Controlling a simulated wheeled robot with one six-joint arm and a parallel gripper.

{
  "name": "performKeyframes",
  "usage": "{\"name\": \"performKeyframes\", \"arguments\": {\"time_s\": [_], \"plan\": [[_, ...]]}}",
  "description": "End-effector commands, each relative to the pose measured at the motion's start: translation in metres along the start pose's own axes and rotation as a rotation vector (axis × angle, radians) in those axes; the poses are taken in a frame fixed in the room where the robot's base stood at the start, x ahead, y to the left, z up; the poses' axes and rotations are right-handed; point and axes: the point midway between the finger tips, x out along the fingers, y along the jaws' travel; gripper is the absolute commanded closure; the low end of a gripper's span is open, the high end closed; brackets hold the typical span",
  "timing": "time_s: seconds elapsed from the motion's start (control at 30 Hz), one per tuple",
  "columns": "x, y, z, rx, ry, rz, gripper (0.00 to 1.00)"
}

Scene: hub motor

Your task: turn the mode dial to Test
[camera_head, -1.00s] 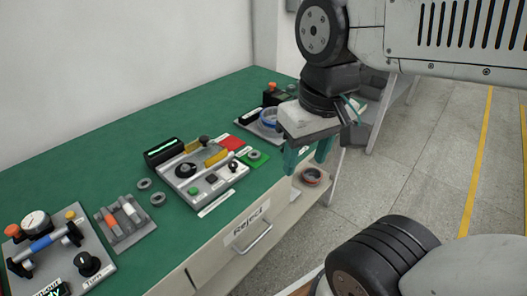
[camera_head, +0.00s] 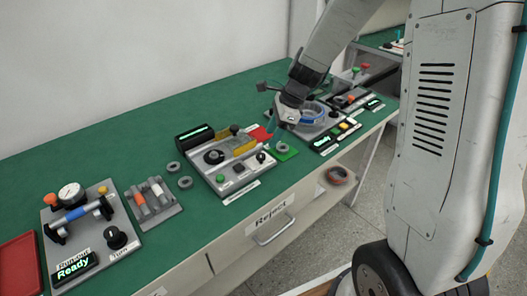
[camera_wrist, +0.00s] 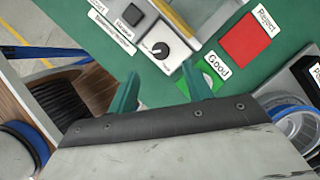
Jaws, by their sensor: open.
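A small dial (camera_wrist: 158,49) with a black knob and a white pointer line sits on a pale square plate in the wrist view. It looks like the mode dial; its position labels are too small to read. In the head view this dial (camera_head: 261,157) is at the front right corner of the grey test panel (camera_head: 240,176). My gripper (camera_wrist: 163,84) is open and empty, its two teal fingers apart, near the dial but not around it. In the head view my gripper (camera_head: 272,138) hangs just behind and right of the dial.
A red Reject pad (camera_wrist: 249,40) and a green Good pad (camera_wrist: 203,78) lie beside the panel. A blue-ringed fixture (camera_head: 312,113) stands right of my gripper.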

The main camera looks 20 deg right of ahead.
Motion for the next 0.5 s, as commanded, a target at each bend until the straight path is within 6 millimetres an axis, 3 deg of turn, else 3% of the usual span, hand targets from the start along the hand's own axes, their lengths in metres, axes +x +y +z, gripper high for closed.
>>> {"name": "performKeyframes", "arguments": {"time_s": [0.5], "plan": [[0.071, -0.001, -0.001, 0.015, 0.000, 0.003, 0.50]]}}
